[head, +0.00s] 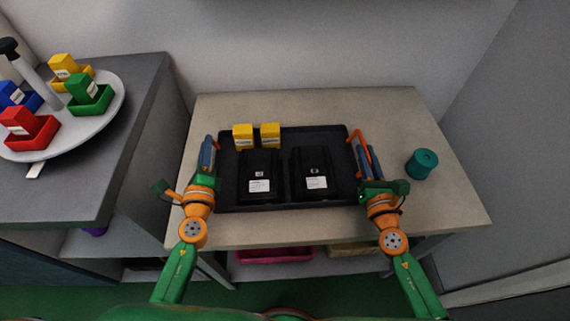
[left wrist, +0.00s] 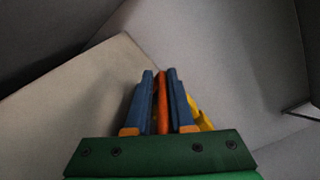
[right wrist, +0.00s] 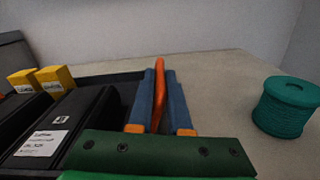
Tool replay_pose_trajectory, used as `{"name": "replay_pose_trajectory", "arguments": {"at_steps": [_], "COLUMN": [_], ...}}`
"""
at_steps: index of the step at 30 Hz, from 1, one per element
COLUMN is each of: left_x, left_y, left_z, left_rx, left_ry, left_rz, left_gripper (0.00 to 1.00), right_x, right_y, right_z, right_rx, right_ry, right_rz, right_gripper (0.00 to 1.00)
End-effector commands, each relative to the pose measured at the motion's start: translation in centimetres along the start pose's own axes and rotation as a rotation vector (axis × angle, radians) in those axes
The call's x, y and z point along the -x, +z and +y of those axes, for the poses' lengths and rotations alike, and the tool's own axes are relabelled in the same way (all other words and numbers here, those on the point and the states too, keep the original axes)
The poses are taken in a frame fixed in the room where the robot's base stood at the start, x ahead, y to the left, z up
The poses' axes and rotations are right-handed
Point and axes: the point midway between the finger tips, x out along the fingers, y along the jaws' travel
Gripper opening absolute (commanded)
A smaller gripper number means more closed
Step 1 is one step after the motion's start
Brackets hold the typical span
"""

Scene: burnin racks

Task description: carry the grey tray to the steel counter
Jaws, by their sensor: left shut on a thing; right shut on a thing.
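The tray (head: 286,190) is dark grey to black with orange side handles. It is over the beige table, level; I cannot tell if it touches the top. It holds two black cases with white labels (head: 260,172) (head: 311,172) and two yellow boxes (head: 243,136) (head: 270,135) at the back left. My left gripper (head: 208,155) is at the tray's left side, and the left wrist view shows its blue fingers shut on an orange handle (left wrist: 162,100). My right gripper (head: 364,158) is at the right side, shut on the other orange handle (right wrist: 159,90).
The beige table (head: 440,200) has a teal spool (head: 422,163) right of the tray. A dark grey counter (head: 130,130) at the left carries a round white stand (head: 110,115) with coloured boxes. A wall stands behind. A pink bin (head: 275,256) sits under the table.

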Motion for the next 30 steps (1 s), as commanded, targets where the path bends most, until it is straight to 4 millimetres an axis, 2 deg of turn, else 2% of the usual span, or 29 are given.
{"name": "replay_pose_trajectory", "arguments": {"at_steps": [8,18,30], "left_x": [0.0,0.0,0.0], "left_y": [0.2,2.6,2.5], "left_z": [-1.1,-4.7,-4.5], "left_rx": [0.005,0.006,0.006], "left_ry": [-0.008,-0.008,-0.009], "left_rz": [0.006,0.008,0.009], "left_gripper": [0.00,0.00,0.00], "right_x": [0.0,0.0,0.0], "right_y": [0.8,5.1,4.9], "right_z": [0.6,1.5,1.4], "right_rx": [-0.002,-0.002,-0.002], "right_ry": [0.012,0.012,0.012], "right_rz": [0.002,0.002,0.002], "right_gripper": [0.00,0.00,0.00]}}
